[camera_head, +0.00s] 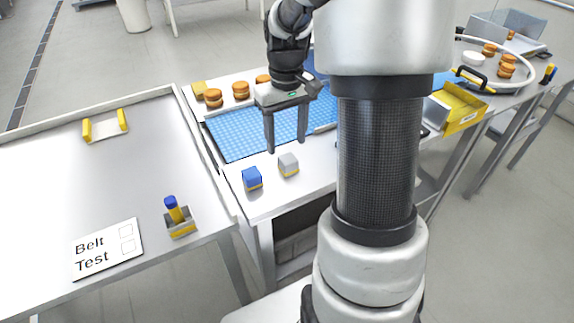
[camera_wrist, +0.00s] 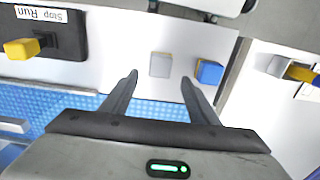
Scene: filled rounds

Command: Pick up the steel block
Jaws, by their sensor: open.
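The steel block (camera_head: 288,165) is a small light-grey cube on the white table, just in front of the blue mat. My gripper (camera_head: 286,146) is open and empty, above the table just behind the block. Its two fingers also show in the wrist view (camera_wrist: 160,78). A blue block (camera_head: 252,179) with a yellow base stands beside the steel block, to its left in the head view and to its right in the wrist view (camera_wrist: 209,72).
The blue mat (camera_head: 232,137) lies behind the blocks, with several round buns (camera_head: 240,90) beyond it. A metal table (camera_head: 60,190) on the left carries a blue-topped yellow lever and a "Belt Test" card (camera_head: 108,249). A yellow lever (camera_wrist: 22,48) marked Stop/Run shows in the wrist view.

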